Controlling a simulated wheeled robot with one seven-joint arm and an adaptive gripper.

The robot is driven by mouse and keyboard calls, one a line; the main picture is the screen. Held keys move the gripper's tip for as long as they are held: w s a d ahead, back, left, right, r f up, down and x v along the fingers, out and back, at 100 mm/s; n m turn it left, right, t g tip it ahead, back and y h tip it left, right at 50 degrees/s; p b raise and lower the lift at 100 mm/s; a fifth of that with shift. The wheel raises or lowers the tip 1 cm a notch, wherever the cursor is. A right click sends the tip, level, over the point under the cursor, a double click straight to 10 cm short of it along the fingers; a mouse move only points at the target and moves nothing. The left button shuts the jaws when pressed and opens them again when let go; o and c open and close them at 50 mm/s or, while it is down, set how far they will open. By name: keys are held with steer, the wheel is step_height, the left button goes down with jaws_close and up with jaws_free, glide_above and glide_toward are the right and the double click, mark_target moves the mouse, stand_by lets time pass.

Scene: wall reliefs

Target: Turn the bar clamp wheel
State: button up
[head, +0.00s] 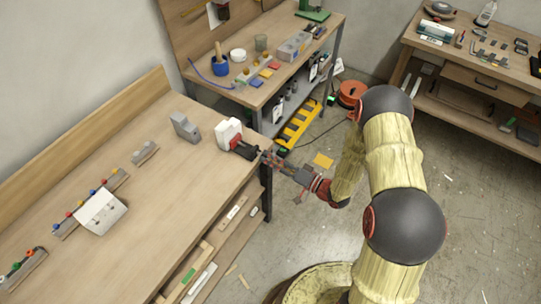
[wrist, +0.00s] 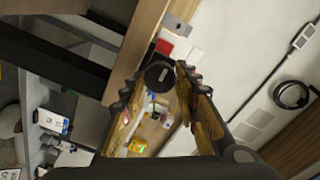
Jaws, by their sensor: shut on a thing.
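The bar clamp (head: 229,134) is a white block with a red and dark part, at the right end of the long workbench. Its wheel (wrist: 158,74) shows in the wrist view as a dark round disc with a pale slot-like mark. My gripper (head: 265,156) reaches in from the right at the bench's edge. In the wrist view its fingers (wrist: 155,80) stand on either side of the wheel, shut on it. The clamp's red and white parts (wrist: 179,48) show just beyond the wheel. In the head view the fingers hide the wheel.
The workbench (head: 150,180) also bears a grey block (head: 185,127), a white box (head: 101,211) and racks with coloured knobs (head: 66,224). A second bench (head: 205,82) with tools stands behind. A third (head: 470,65) is at the back right. Floor is open around my base.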

steer(key=shift+m+p, duration=0.95)
steer(key=shift+m, duration=0.55)
steer(key=shift+w, duration=0.1)
steer(key=o, duration=1.2)
steer(key=shift+c, duration=0.2)
steer(key=shift+d, duration=0.1)
steer(key=v, duration=1.2)
